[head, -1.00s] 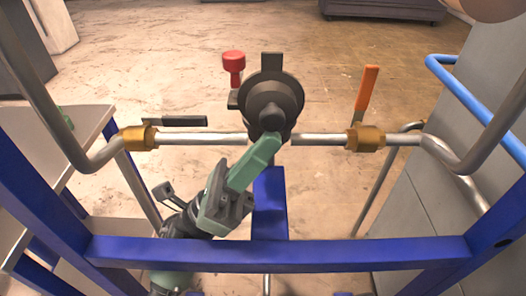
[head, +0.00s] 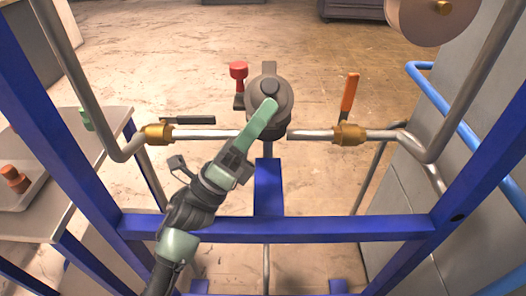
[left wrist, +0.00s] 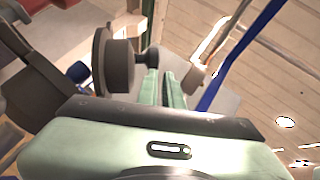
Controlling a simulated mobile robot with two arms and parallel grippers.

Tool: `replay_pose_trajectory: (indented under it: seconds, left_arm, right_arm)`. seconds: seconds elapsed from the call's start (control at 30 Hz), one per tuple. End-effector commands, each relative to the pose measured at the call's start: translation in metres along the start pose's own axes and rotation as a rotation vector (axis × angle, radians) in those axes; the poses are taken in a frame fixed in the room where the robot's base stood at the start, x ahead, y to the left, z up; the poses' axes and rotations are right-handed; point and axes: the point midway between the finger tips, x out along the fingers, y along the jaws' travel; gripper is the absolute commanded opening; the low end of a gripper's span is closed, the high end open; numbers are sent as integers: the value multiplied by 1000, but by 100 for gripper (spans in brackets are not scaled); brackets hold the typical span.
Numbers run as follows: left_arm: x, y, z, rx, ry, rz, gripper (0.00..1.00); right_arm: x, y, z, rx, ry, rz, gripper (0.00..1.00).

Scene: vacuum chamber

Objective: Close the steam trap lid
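The dark grey steam trap (head: 283,115) sits in the middle of the pipe run in the head view. Its round lid (head: 269,83) has a short knob and faces up toward the camera; I cannot tell if it is fully seated. My left gripper (head: 268,106) reaches up from below, with its green fingertips over the front of the trap, hiding part of it. In the left wrist view the dark round lid (left wrist: 103,62) is left of the fingertips (left wrist: 163,76). The fingers look close together with nothing visible held between them. My right gripper is not in view.
Steel pipe with brass fittings runs left and right of the trap. A red knob (head: 238,71), a black handle (head: 190,120) and an orange handle (head: 349,92) are nearby. A blue frame bar (head: 330,228) crosses in front. A tray table (head: 35,215) stands at left.

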Motion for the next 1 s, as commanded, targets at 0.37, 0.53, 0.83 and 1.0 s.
replay_pose_trajectory:
  seconds: [0.37,0.53,0.83,1.0]
  left_arm:
    - [23,7,17,6,-7,-23,0]
    - [29,14,22,-5,-7,-7,0]
    - [32,34,24,-81,-5,100,0]
    - [33,41,24,-80,-3,102,0]
  right_arm:
    - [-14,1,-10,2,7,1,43]
    - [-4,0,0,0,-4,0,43]
    - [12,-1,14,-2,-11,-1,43]
    - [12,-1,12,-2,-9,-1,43]
